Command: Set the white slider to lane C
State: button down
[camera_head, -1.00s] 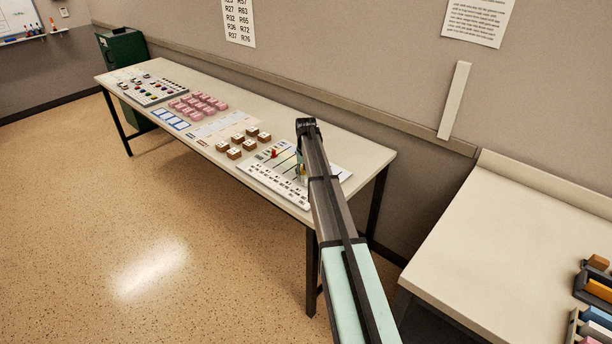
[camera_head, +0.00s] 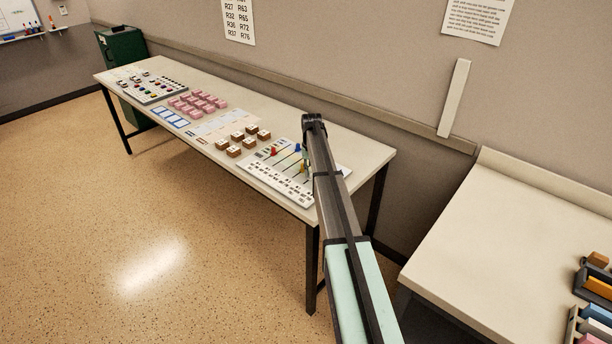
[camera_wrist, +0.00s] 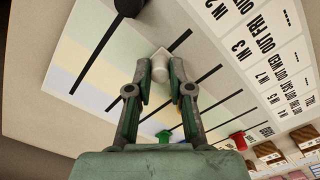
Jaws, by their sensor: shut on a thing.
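The white slider (camera_wrist: 161,66) stands on a slotted board (camera_head: 277,182) on the long table. My gripper (camera_wrist: 166,70) is shut on it, with one finger on each side of its knob. In the head view my arm hides the white slider and much of the board's right part. The board has dark slots crossing pale coloured bands, seen in the wrist view. I cannot read any lane letters, so the slider's lane is unclear.
Other sliders stand close by: a black one (camera_wrist: 130,6), a green one (camera_wrist: 165,137), a blue one (camera_wrist: 183,142) and a red one (camera_wrist: 239,140). Printed labels (camera_wrist: 262,50) run along the board's edge. Brown blocks (camera_head: 250,139) and pink blocks (camera_head: 198,102) lie farther left.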

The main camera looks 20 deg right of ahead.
jog(key=w+d, duration=0.1)
jog(key=d, duration=0.1)
jog(key=w+d, duration=0.1)
jog(key=d, duration=0.1)
jog(key=w+d, duration=0.1)
jog(key=d, duration=0.1)
jog(key=shift+d+f+b, duration=0.1)
jog(key=shift+d+b, duration=0.15)
jog(key=shift+b, duration=0.1)
jog(key=shift+s+a, duration=0.1)
jog(key=c, duration=1)
grip_release()
jog(key=shift+c, duration=0.2)
notch_tip(320, 180, up, 12)
